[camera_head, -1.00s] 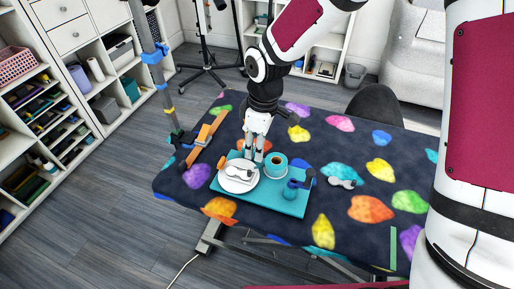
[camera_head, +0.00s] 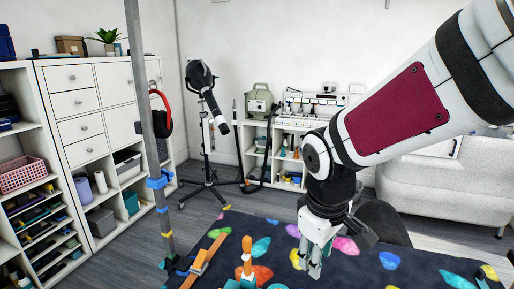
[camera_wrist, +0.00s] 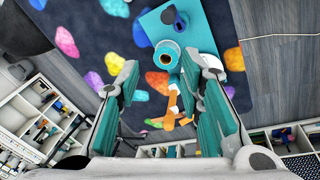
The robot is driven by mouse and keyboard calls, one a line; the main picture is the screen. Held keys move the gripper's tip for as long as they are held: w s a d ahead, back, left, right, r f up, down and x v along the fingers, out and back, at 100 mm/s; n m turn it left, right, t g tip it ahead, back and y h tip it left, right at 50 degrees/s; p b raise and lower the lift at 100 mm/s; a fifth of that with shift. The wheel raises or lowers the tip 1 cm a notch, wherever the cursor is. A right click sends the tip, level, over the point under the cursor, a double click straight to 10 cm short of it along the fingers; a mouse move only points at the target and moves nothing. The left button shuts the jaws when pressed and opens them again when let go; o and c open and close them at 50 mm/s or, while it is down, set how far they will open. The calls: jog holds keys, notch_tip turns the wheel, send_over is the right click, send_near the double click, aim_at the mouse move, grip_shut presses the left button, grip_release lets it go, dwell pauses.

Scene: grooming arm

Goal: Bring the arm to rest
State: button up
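My gripper (camera_head: 313,268) hangs from my arm above the patterned table (camera_head: 345,270), pointing down. In the wrist view its two teal-padded fingers (camera_wrist: 165,75) stand wide apart, with nothing seen held between them. An orange-handled item (camera_head: 247,258) stands upright to the left of my gripper in the head view; its lower part is cut off. In the wrist view orange parts (camera_wrist: 174,100) show beyond the fingers, apart from them as far as I can tell.
A teal tray (camera_wrist: 203,38) with a teal cup (camera_wrist: 167,56) lies on the table. Shelves (camera_head: 85,140) line the left wall. Free space surrounds my gripper above the table.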

jog(key=s+d+r+m+t, duration=0.1)
jog(key=s+d+r+m, duration=0.2)
jog(key=s, duration=0.5)
jog(key=s+d+r+m+t, duration=0.1)
jog(key=s+d+r+m, duration=0.3)
jog(key=s, duration=0.4)
jog(key=shift+d+r+m+y, duration=0.2)
jog(key=shift+d+m+y, duration=0.2)
jog(key=shift+m, duration=0.3)
jog(key=shift+a, duration=0.1)
